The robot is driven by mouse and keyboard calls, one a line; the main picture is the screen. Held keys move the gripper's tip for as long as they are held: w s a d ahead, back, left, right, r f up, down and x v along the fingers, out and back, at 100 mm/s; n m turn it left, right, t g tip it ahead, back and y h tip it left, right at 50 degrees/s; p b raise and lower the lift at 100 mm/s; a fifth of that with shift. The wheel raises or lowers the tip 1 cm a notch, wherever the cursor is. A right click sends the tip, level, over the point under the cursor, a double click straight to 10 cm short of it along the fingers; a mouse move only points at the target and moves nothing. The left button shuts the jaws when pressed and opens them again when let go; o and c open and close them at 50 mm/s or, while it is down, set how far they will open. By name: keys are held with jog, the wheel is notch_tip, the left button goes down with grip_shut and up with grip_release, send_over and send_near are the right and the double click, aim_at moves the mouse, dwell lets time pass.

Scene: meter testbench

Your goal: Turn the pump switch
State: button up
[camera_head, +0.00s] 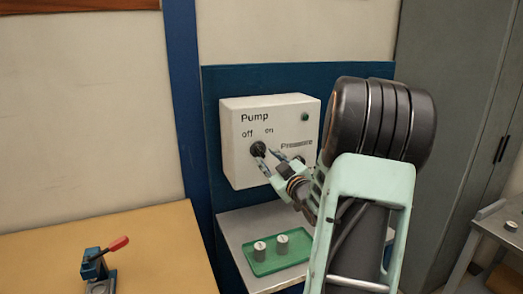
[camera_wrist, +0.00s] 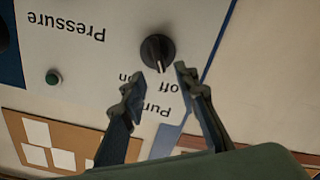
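The pump switch is a round black knob on the white Pump box (camera_head: 240,170), marked "off" and "on". The knob (camera_wrist: 157,52) shows clearly in the wrist view, where the picture is upside down. In the head view the knob (camera_head: 258,149) sits at the box's left, partly behind a fingertip. My gripper (camera_wrist: 157,73) is open, with its fingertips apart on either side of the knob's lower edge in the wrist view. In the head view my gripper (camera_head: 270,157) reaches the box front from the right. I cannot tell whether a finger touches the knob.
A green lamp (camera_head: 305,117) is at the box's upper right. A "Pressure" label and another knob are partly hidden by my gripper. Below, a green tray (camera_head: 262,267) holds two small weights. A blue device with a red lever (camera_head: 118,244) stands on the table at left.

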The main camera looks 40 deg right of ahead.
aim_at(260, 150)
jog(key=p+x, duration=0.1)
jog(key=x, duration=0.5)
jog(key=shift+w+d, duration=0.15)
jog(key=shift+w, duration=0.2)
grip_shut()
